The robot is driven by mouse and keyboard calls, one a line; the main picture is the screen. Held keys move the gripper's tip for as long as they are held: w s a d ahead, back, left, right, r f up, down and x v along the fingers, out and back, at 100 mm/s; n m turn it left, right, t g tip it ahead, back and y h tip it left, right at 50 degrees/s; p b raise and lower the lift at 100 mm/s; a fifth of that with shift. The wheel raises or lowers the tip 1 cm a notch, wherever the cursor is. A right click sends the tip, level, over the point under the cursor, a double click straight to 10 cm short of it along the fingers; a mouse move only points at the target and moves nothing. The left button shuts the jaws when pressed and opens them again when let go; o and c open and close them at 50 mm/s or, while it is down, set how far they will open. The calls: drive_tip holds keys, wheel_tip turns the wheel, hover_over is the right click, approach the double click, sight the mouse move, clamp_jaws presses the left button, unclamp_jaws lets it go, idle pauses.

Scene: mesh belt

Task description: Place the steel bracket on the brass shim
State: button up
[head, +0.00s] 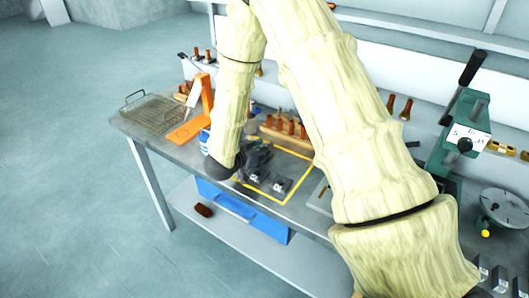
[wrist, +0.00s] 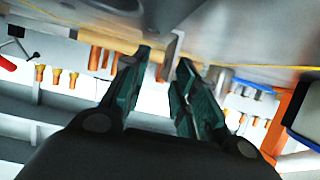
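My gripper (head: 256,160) is low over the bench, inside or beside the yellow-outlined area. In the wrist view its two dark green fingers (wrist: 163,62) stand apart. A thin grey upright piece (wrist: 172,48), perhaps the steel bracket, shows between and beyond the fingertips; I cannot tell whether a finger touches it. In the head view a small grey metal piece (head: 278,186) lies on the bench just right of my gripper, with another grey piece close under the gripper. I cannot make out the brass shim in either view.
A wire basket (head: 152,111) and an orange stand (head: 188,131) are at the bench's left. A wooden rack with brown-handled tools (head: 287,131) stands behind my gripper. A green lever press (head: 462,135) is at the right. A blue drawer (head: 240,208) hangs below the bench.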

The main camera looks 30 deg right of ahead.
drive_tip(key=shift+w+d+f, duration=0.55)
drive_tip(key=shift+d+f, duration=0.05)
drive_tip(key=shift+d, duration=0.05)
drive_tip(key=shift+w+f, duration=0.1)
drive_tip(key=shift+s+r, duration=0.2)
drive_tip(key=shift+c, duration=1.1)
drive_tip(key=shift+f, duration=0.1)
clamp_jaws()
drive_tip(key=shift+w, duration=0.1)
drive_tip(key=shift+r, duration=0.6)
drive_tip(key=shift+a+r+b, duration=0.2)
drive_tip(key=shift+r+b, duration=0.2)
drive_tip(key=shift+r, duration=0.2)
drive_tip(key=shift+a+r+b, duration=0.15)
drive_tip(key=shift+r+b, duration=0.25)
drive_tip(key=shift+r, duration=0.2)
drive_tip(key=s+a+b, duration=0.1)
drive_tip(key=s+a, duration=0.1)
drive_tip(key=a, duration=0.2)
drive_tip(key=s+a+r+b, duration=0.1)
drive_tip(key=s+a, duration=0.1)
drive_tip(key=a, duration=0.3)
drive_tip(key=s+a+b, duration=0.1)
drive_tip(key=s+a, duration=0.1)
drive_tip(key=a, duration=0.3)
drive_tip(key=shift+s+r, duration=0.25)
drive_tip(key=shift+s, duration=0.1)
